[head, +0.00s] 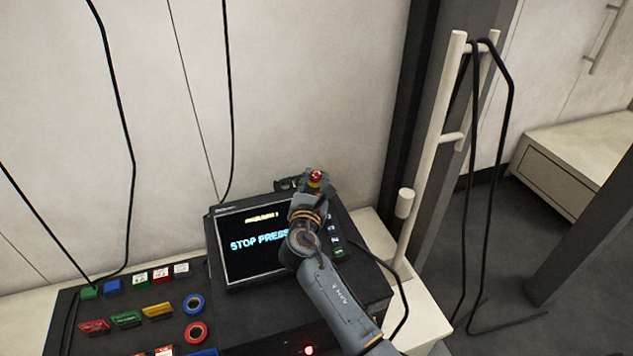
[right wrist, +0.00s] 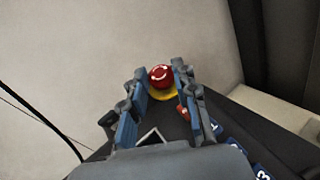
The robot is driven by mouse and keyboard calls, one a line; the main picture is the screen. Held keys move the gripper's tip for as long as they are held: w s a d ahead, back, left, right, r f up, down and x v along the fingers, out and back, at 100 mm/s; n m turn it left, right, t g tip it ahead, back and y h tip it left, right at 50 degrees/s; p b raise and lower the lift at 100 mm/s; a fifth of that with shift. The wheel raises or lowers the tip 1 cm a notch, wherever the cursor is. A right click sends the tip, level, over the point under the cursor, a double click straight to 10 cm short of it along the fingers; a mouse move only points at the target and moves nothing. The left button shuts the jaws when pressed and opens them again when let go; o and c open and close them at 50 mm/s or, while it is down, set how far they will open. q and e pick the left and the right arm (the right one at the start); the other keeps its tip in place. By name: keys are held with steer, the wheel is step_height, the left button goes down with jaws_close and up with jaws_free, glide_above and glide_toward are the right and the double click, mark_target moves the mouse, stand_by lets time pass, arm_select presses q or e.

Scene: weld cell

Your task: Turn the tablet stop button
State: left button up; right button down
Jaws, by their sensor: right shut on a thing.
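The tablet (head: 238,267) stands at the back of the console, its dark screen showing "STOP PRESS", partly covered by my right arm. The red stop button (head: 315,174) with a yellow base is at the tablet's top right corner. In the right wrist view the red button (right wrist: 160,75) has white arrow marks on its cap. My right gripper (head: 313,184) reaches it from the front, with one finger on each side; it is shut on the button. The right wrist view shows the fingers (right wrist: 160,80) flanking the cap. My left gripper is not in view.
A console panel (head: 121,299) with coloured buttons, labels and red and blue rings lies at left. A white rail post (head: 434,145) with hanging black cables stands to the right. Black cables hang before the pale wall. A white cabinet (head: 570,165) is farther right.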

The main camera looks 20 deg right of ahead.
mark_target(315, 191)
steer(key=shift+m+g+h, duration=0.5)
steer(key=shift+m, duration=0.2)
steer(key=shift+f, duration=0.1)
steer(key=c, duration=1)
jaws_free()
step_height(315, 191, up, 10)
